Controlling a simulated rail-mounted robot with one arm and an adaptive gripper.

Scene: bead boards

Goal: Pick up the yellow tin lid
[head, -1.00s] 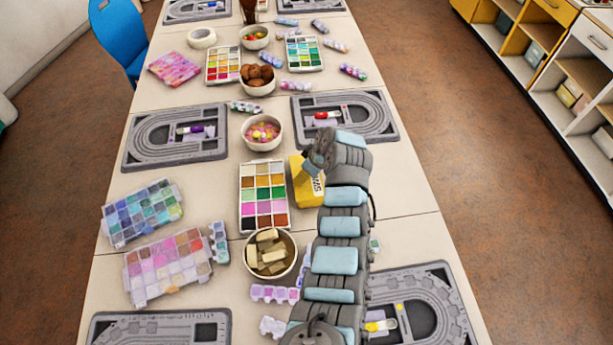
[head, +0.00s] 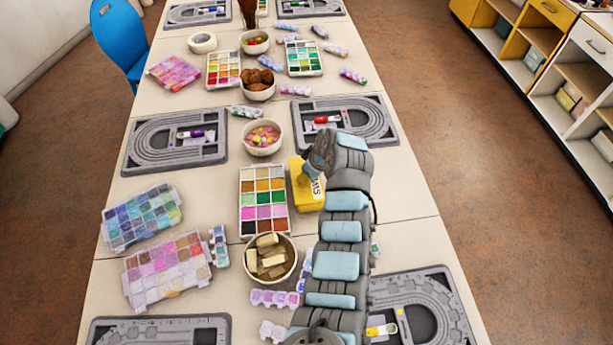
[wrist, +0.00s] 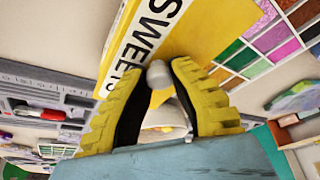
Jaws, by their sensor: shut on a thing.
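The yellow tin (head: 307,192) stands on the table right of the paint-coloured bead box, with black "SWEETS" lettering on a white band. In the wrist view its yellow lid (wrist: 205,28) fills the top middle, just beyond the fingertips. My gripper (wrist: 160,72) has its two yellow, black-padded fingers closed in around a small pale grey knob, which seems to belong to the lid. In the head view my gripper (head: 313,170) is at the tin's upper right, and my wrist partly hides it. I cannot see a gap between lid and tin.
A compartment bead box (head: 264,200) stands close to the tin's left. A bowl of pink and yellow beads (head: 263,137) is behind it, and a bowl of pale blocks (head: 271,258) is in front. A grey bead board (head: 385,145) lies behind right. Bare table shows at the right.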

